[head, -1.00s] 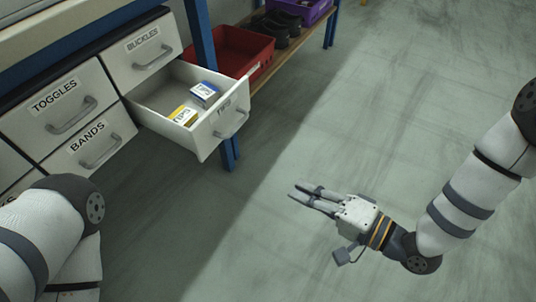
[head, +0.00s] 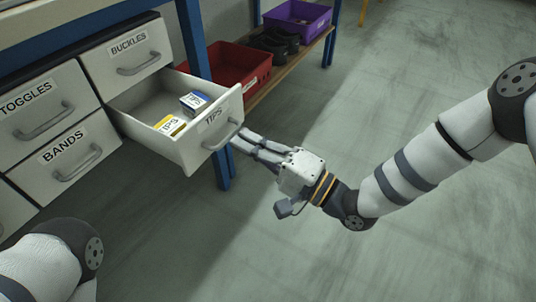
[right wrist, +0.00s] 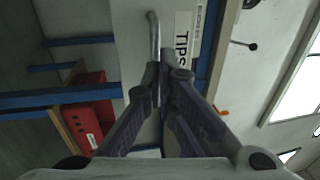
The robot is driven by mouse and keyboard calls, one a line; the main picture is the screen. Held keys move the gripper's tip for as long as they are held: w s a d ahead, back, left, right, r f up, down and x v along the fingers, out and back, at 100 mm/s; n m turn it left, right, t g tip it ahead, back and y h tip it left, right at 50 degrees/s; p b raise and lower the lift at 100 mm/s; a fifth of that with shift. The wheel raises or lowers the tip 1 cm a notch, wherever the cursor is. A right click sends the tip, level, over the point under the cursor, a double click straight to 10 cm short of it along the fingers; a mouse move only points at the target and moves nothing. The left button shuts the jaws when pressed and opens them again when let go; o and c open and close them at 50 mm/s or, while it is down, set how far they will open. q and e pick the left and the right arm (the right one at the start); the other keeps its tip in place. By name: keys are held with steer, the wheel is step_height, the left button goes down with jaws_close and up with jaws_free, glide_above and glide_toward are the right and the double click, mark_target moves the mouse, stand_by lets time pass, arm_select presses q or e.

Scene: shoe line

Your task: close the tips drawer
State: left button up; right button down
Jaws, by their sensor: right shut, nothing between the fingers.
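The tips drawer (head: 188,148) is pulled out below the buckles drawer. Its white front bears a TIPS label and a grey bar handle (head: 223,137). Inside lie a blue-and-white box (head: 194,102) and a yellow-and-white box (head: 171,125). My right gripper (head: 240,141) is shut and empty, with its fingertips close to the drawer front near the handle; I cannot tell whether they touch. In the right wrist view the fingertips (right wrist: 162,75) overlap the lower end of the handle (right wrist: 153,38), beside the TIPS label (right wrist: 182,42). My left gripper is out of view; only my left arm shows.
The toggles drawer (head: 38,108), bands drawer (head: 65,160) and buckles drawer (head: 125,55) are shut. A blue post (head: 193,45) stands right behind the open drawer. A red bin (head: 238,68) and a purple bin (head: 298,17) sit on a low shelf. The floor at right is clear.

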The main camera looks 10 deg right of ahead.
steer(key=shift+w+a, duration=0.15)
steer(key=shift+a, duration=0.05)
steer(key=b, duration=0.9)
glide_toward(171, 111)
steer(key=a+r, duration=0.1)
steer(key=a, duration=0.1)
steer(key=w+a+r, duration=0.1)
steer(key=a, duration=0.1)
steer(key=a+r, duration=0.1)
steer(key=r, duration=0.1)
steer(key=shift+w+a+r, duration=0.1)
steer(key=shift+w+a, duration=0.3)
steer(key=shift+w+a+r, duration=0.1)
steer(key=shift+w+a, duration=0.15)
steer(key=shift+a, duration=0.1)
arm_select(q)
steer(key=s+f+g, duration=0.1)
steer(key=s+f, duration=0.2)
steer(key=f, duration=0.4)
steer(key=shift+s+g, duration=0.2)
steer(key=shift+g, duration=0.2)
arm_select(e)
steer(key=shift+r, duration=0.2)
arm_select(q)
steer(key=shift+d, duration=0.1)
arm_select(e)
steer(key=shift+r, duration=0.1)
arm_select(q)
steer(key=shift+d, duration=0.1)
